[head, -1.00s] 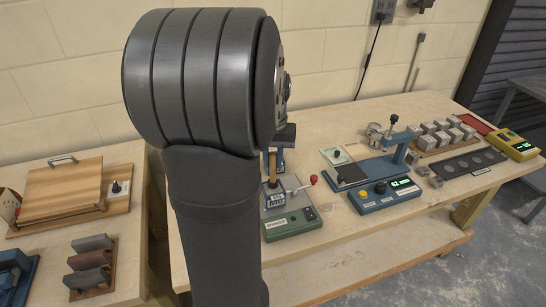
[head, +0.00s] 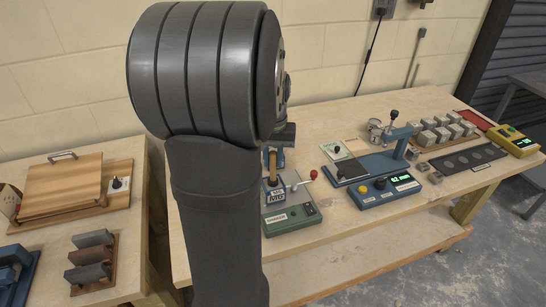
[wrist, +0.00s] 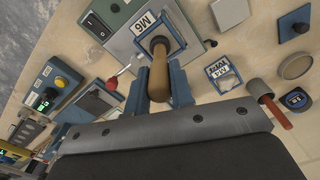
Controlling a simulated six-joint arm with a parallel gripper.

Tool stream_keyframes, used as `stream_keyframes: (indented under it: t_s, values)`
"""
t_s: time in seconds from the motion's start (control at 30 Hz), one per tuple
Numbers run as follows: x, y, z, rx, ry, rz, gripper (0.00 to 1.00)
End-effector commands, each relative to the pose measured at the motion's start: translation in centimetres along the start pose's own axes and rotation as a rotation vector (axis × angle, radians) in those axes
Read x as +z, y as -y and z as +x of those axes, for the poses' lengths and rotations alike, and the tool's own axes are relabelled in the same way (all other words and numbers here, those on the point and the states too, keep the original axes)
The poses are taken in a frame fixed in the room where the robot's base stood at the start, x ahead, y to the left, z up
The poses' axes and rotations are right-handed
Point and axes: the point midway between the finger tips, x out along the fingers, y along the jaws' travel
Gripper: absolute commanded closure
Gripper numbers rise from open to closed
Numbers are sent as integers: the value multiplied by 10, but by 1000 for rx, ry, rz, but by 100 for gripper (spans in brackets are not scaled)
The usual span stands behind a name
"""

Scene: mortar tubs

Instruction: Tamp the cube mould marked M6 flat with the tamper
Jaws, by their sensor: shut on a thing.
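The cube mould marked M6 (wrist: 145,22) is clamped on a small machine with a green base (head: 290,219). It also shows in the head view (head: 276,196), partly behind my arm. My gripper (wrist: 159,82) is shut on the wooden handle of the tamper (wrist: 158,72). The tamper stands over the mould, its dark lower end (wrist: 160,43) at the mould's opening. I cannot tell whether it touches the fill, which is hidden. In the head view the gripper (head: 284,137) is mostly hidden by my arm.
A red-knobbed lever (head: 314,174) stands beside the mould. A blue device with a display (head: 387,189) and several grey cubes (head: 440,130) lie to the right. In the wrist view a labelled white-and-blue mould (wrist: 222,72) and a red-handled tool (wrist: 272,104) sit nearby.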

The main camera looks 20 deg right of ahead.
Motion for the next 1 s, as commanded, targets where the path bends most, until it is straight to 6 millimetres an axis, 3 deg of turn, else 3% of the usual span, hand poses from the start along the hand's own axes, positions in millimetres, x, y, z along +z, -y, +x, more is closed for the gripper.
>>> stream_keyframes:
  t_s: [0.33,0.7,1.0]
  values:
    - [1,0,2,0,5,0,100]
    - [0,0,-18,0,3,0,100]
    - [0,0,-20,0,2,0,100]
